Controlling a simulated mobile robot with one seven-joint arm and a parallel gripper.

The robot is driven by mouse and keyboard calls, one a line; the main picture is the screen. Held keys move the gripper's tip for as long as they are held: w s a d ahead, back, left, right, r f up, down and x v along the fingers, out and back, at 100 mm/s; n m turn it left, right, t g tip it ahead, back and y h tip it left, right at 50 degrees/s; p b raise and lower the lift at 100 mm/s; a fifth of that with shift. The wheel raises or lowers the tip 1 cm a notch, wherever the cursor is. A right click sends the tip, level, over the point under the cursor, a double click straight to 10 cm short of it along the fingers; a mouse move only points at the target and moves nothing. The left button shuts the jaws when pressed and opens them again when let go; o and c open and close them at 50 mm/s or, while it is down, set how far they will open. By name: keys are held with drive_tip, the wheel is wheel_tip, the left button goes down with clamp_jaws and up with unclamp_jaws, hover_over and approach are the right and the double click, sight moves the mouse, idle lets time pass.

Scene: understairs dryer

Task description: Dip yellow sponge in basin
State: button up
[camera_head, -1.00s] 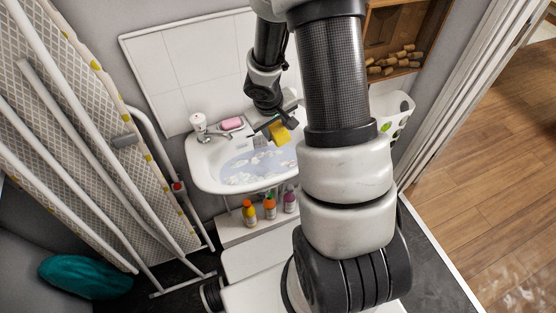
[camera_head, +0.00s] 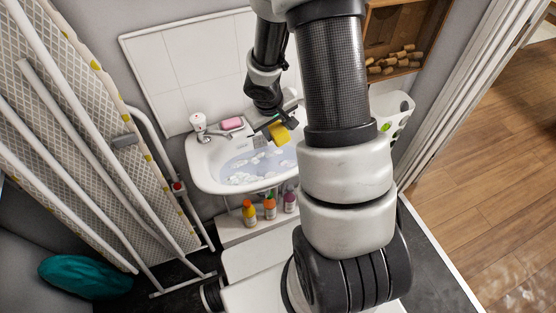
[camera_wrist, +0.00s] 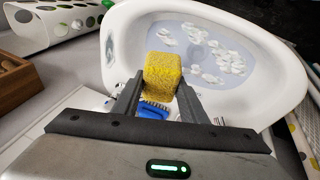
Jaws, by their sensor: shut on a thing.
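A yellow sponge (camera_head: 279,134) is held between the fingertips of my gripper (camera_wrist: 160,88), which is shut on it. The sponge also shows in the wrist view (camera_wrist: 162,73). The white basin (camera_head: 203,170) holds bluish water (camera_wrist: 252,60) with white foam patches. In the head view the sponge appears over the back right part of the basin. In the wrist view it overlaps the basin's near rim and the water's edge. I cannot tell exactly how high it is above the water.
A pink soap (camera_head: 232,123) and a tap (camera_head: 214,133) sit at the basin's back left. A blue brush (camera_wrist: 153,111) lies below the sponge in the wrist view. Several bottles (camera_head: 269,206) stand under the basin. A white perforated bin (camera_head: 397,112) is at the right, an ironing board (camera_head: 100,110) at the left.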

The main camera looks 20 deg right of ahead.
sight(277, 125)
drive_tip(key=shift+r, duration=0.15)
wheel_tip(277, 125, up, 4)
drive_tip(key=p, duration=0.3)
idle(0.8)
